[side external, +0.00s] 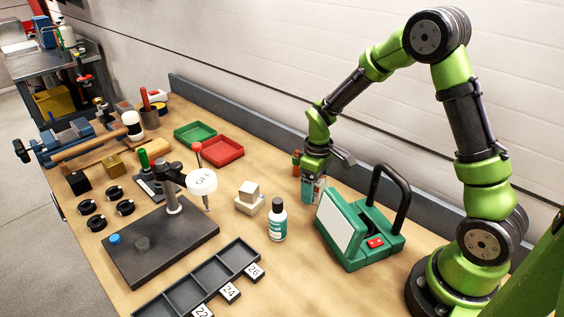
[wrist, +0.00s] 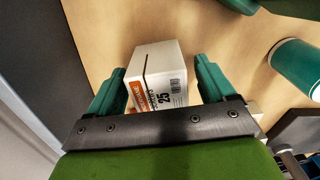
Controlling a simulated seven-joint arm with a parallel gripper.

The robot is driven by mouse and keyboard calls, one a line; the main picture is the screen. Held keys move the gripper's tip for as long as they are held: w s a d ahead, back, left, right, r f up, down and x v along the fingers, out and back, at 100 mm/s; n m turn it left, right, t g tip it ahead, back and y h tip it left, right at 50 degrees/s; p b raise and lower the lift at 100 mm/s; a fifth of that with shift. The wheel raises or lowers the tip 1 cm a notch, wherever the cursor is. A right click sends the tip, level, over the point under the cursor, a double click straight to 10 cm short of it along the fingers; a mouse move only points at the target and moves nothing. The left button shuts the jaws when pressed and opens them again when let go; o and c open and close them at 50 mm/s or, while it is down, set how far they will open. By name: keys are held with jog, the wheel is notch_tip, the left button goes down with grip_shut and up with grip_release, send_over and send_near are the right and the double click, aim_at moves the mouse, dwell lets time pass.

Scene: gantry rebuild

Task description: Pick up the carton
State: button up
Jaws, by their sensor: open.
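The carton (wrist: 158,72) is a small white box with an orange patch and a printed "25" label. It stands on the wooden bench between the two teal fingers of my gripper (wrist: 160,66) in the wrist view. The fingers are open, one on each side of the carton, and a gap shows on the right. I cannot tell whether the left finger touches it. In the side view my gripper (side external: 313,189) is low over the bench near the back edge, and its fingers mostly hide the carton there.
A green case with a black handle (side external: 352,232) stands close to the right of my gripper. A bottle (side external: 277,221) and cream blocks (side external: 249,200) are to the left. A red tray (side external: 215,151) and the grey back ledge (side external: 262,133) lie behind.

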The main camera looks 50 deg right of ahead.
jog(key=shift+f, duration=0.7)
jog(key=c, duration=1.1)
jog(key=shift+r, duration=0.15)
